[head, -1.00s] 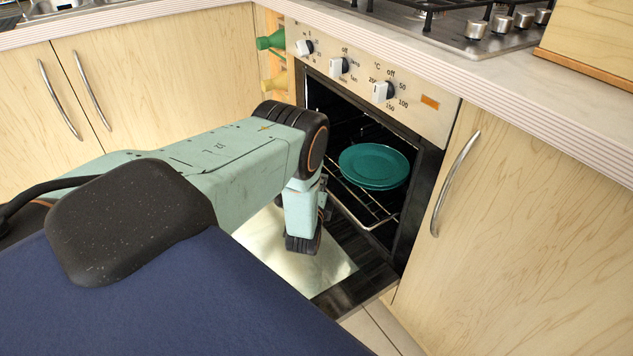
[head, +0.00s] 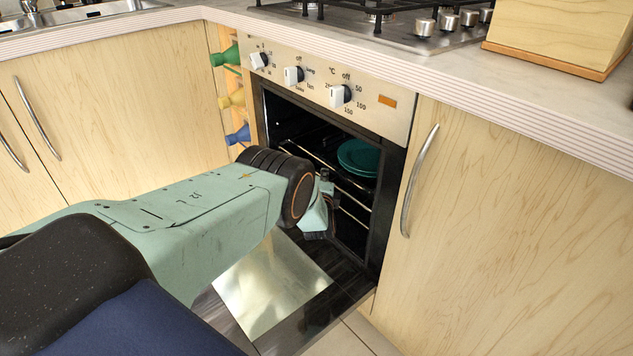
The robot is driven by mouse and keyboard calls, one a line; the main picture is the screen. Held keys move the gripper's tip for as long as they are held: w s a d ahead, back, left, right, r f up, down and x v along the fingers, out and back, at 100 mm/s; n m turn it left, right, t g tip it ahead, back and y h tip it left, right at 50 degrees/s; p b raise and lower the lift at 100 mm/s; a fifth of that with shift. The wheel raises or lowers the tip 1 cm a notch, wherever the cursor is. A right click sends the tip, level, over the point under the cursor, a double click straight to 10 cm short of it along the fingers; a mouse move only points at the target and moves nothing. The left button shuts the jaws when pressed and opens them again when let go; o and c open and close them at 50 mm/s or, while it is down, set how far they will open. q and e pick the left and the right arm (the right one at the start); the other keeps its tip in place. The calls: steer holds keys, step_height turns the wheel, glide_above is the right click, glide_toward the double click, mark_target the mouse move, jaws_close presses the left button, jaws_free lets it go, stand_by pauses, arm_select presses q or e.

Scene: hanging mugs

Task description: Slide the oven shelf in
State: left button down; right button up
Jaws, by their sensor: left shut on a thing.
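The oven shelf (head: 353,199) is a wire rack inside the open oven (head: 262,120), and only parts of its bars show. My left gripper (head: 328,194) is at the oven opening, at the shelf's front left, shut on the shelf. My own wrist hides most of the fingers and the grip point. My right gripper is not in view.
The oven door (head: 270,285) is folded down below my left arm. A cupboard (head: 490,220) with a curved handle stands right of the oven. Coloured bottles (head: 232,97) sit in a narrow rack on the left. The worktop (head: 430,75) runs above.

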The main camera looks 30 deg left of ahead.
arm_select(q)
steer(key=c, duration=1.5)
jaws_free()
steer(key=shift+w, duration=0.1)
steer(key=shift+o, duration=0.2)
steer(key=v, duration=0.8)
steer(key=shift+d+r, duration=0.1)
steer(key=shift+r, duration=0.05)
